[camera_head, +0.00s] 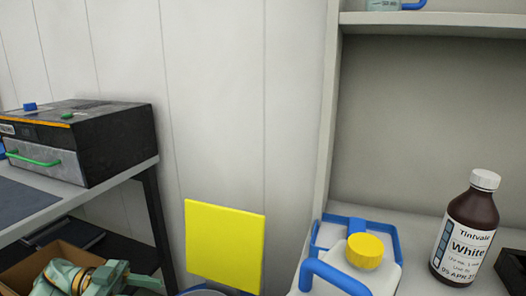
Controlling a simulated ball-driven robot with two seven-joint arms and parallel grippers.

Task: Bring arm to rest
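Neither of my grippers shows in the head view, so I cannot see whether they are open or shut or what they hold. A brown bottle (466,231) with a white cap and a "Tintvale White" label stands upright on the right-hand surface. No gripper is near it in this view.
A white jug (385,281) with a yellow cap and blue handle stands by a blue frame (329,233). A yellow panel (225,246) rises at bottom centre. A black box (112,139) sits on the left table. Teal machinery (73,278) shows at bottom left. A shelf (440,19) overhangs right.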

